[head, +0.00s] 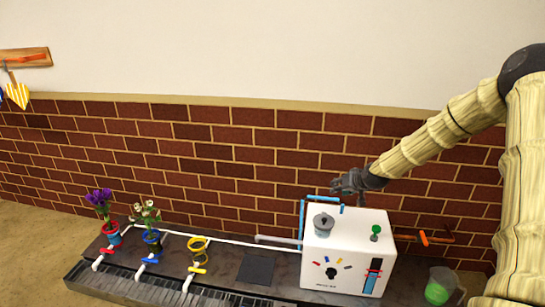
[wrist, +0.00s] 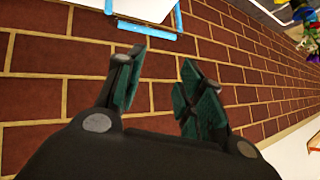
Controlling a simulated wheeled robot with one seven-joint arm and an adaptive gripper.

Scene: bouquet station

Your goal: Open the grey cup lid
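The grey lid (head: 323,221) sits on the top left of the white machine (head: 345,247) in the head view, with a small dark knob on it. It looks closed, though it is small in the picture. My gripper (head: 338,184) is above and behind the machine, to the upper right of the lid and apart from it. In the wrist view my gripper (wrist: 160,75) has its two green-padded fingers apart, with only brick wall between them. A white and blue corner, perhaps of the machine (wrist: 145,10), shows at the top there; the lid is not in that view.
A green knob (head: 375,231) stands on the machine's right, and a blue pipe (head: 320,198) runs behind it. Potted flowers (head: 148,222), a yellow ring holder (head: 198,248) and coloured valves line the dark bench (head: 225,270). A green-filled cup (head: 440,287) is at right. The brick wall is close behind.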

